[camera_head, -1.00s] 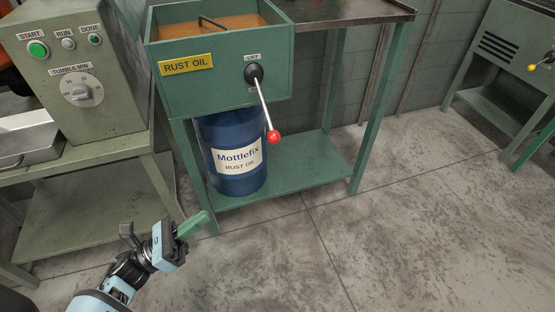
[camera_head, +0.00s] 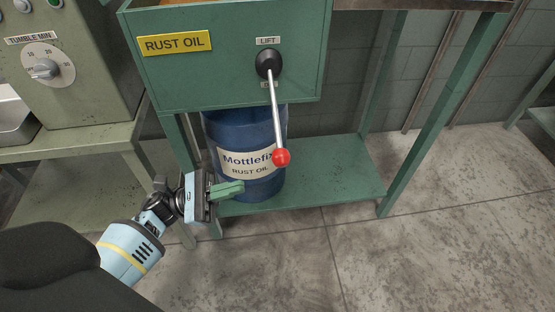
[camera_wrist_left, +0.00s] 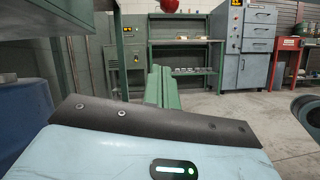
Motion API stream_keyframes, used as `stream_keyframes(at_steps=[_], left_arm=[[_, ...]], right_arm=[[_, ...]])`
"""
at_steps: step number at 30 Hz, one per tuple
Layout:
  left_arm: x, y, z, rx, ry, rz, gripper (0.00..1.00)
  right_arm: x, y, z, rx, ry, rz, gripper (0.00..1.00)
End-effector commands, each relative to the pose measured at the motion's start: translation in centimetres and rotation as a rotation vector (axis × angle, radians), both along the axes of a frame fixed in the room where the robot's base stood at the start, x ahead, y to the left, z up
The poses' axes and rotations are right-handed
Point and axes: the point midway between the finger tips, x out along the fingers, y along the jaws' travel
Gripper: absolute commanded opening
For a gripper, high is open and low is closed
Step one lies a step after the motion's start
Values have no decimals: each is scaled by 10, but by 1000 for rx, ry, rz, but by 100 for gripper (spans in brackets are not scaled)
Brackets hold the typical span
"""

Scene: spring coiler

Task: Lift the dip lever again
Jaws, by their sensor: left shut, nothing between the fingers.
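The dip lever (camera_head: 276,108) is a silver rod on a black hub, on the front of the green rust oil tank (camera_head: 215,85). It hangs down, tilted slightly right, and ends in a red ball knob (camera_head: 281,157). A label reading LIFT sits above the hub. My left gripper (camera_head: 238,187), with green fingers, is shut and empty. In the head view it appears below and to the left of the knob, in front of the blue drum, not touching the lever. My right gripper is not in view.
A blue Mottlefix drum (camera_head: 246,150) stands on the green lower shelf (camera_head: 335,175) under the tank. A control box with a TUMBLE MIN dial (camera_head: 45,68) is at the left. The concrete floor (camera_head: 430,240) is open at the right.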

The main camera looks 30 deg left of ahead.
Motion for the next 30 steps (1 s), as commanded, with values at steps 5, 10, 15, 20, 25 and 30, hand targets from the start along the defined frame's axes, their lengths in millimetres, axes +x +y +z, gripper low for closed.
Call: stream_keyframes(at_steps=[5, 10, 15, 20, 25, 30], left_arm=[[0, 0, 0, -1, 1, 0, 0], [2, -4, 3, -2, 0, 0, 0], [11, -22, 13, -3, -1, 0, 0], [24, -46, 25, -3, -1, 0, 0], [38, -72, 38, -3, -1, 0, 0], [38, -81, 59, 0, -1, 0, 0]], right_arm=[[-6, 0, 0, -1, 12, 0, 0], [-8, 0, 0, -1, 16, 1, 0], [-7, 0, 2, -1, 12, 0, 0], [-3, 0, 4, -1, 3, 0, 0], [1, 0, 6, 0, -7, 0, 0], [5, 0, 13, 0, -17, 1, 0]])
